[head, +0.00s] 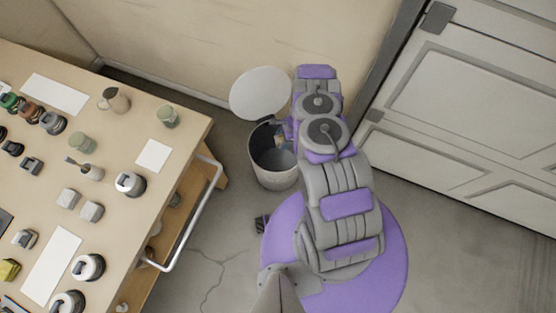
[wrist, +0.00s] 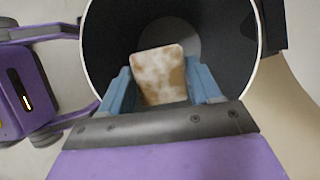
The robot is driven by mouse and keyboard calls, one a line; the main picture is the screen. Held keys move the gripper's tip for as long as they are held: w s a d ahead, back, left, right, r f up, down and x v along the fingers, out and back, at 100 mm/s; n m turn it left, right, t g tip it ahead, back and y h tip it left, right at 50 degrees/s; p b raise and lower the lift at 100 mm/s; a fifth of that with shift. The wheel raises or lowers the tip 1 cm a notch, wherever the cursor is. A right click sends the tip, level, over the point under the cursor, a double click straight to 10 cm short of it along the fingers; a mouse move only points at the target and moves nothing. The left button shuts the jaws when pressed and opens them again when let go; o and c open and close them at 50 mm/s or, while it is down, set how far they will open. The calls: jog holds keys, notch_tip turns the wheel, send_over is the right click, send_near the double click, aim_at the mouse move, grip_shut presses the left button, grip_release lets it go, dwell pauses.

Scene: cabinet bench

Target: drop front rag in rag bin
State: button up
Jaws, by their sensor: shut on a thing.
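The rag (wrist: 160,75) is a pale cloth with brown stains, held between the blue fingers of my gripper (wrist: 163,88) in the wrist view. My gripper is shut on it, over the open mouth of the rag bin (wrist: 108,50). The bin's dark inside surrounds the rag in that view. In the head view the grey round rag bin (head: 272,178) stands on the floor beside the bench, with its round pale lid (head: 260,93) raised. My arm covers the bin's right side there, and my gripper is mostly hidden at its mouth.
The wooden bench (head: 192,130) at left holds several jars, small blocks, a brush and white sheets. A metal rail (head: 205,215) sticks out from its right side. A wall is behind the bin, and a panelled white door (head: 470,110) is at right.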

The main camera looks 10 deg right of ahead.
jog(key=o, duration=0.9)
jog(key=shift+a, duration=0.35)
jog(key=shift+o, duration=1)
jog(key=shift+d, duration=0.45)
jog(key=shift+r, duration=0.45)
jog(key=p+v, duration=0.4)
jog(key=v, duration=1.2)
jog(key=shift+d, duration=0.3)
jog(key=shift+r, duration=0.15)
